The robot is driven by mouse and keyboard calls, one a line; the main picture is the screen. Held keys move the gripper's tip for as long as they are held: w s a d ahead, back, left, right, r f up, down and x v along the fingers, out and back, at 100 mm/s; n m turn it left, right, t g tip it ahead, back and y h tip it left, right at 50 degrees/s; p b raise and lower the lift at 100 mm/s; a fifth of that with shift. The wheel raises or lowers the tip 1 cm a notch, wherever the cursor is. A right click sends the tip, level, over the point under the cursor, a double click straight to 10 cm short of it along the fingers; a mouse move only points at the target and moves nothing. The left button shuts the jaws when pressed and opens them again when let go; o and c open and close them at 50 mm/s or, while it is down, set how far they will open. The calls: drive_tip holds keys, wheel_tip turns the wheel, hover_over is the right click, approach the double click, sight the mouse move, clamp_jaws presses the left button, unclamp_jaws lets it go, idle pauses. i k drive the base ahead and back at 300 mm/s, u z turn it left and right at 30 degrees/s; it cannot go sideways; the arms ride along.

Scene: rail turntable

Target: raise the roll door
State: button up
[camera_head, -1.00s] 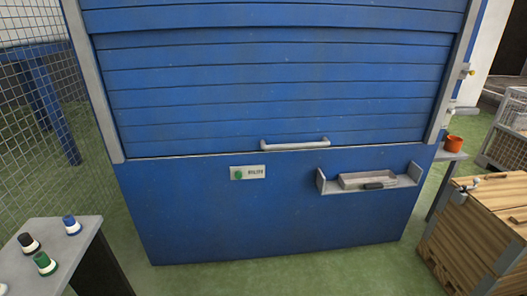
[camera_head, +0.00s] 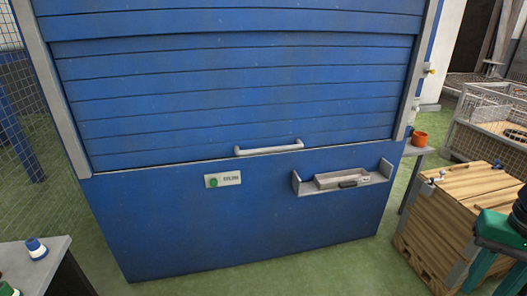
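The blue slatted roll door (camera_head: 240,95) fills the upper middle of the view. It is down, its bottom edge against the blue lower panel (camera_head: 240,230). A pale grey bar handle (camera_head: 268,148) is fixed across the door's bottom edge, a little right of its middle. Grey guide rails stand on both sides, the left one (camera_head: 52,95) and the right one (camera_head: 415,75). The door's top is cut off by the frame.
Below the handle are a label with a green button (camera_head: 222,180) and a shelf (camera_head: 345,182) holding a grey tray. At right stand a wooden crate (camera_head: 445,215) and a partly seen green and black object (camera_head: 500,235). A grey table (camera_head: 50,262) stands front left. Green floor lies between.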

sight(131, 109)
drive_tip(key=i, duration=0.85)
drive_tip(key=z, duration=0.05)
